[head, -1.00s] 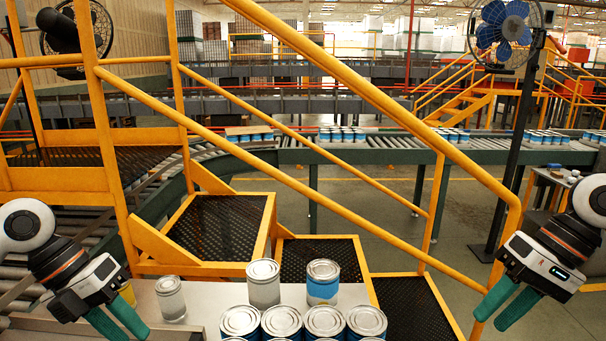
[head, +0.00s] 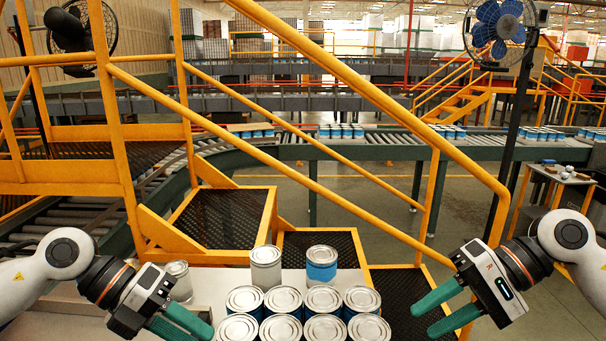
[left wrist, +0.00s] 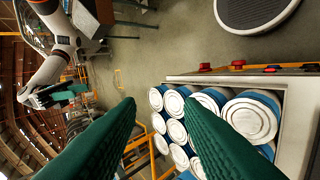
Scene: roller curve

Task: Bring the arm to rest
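My left gripper (head: 182,322) is at the lower left in the head view, with green fingers beside the group of cans. In the left wrist view its two green fingers (left wrist: 165,140) are spread apart with nothing between them. My right gripper (head: 440,312) is at the lower right in the head view. Its green fingers are apart and empty, held to the right of the cans. The right gripper also shows small at the left of the left wrist view (left wrist: 55,95).
Several cans (head: 323,300) stand grouped on a pale table (head: 212,285). Yellow stairs and railings (head: 300,170) rise beyond; a fan (head: 497,28) stands right.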

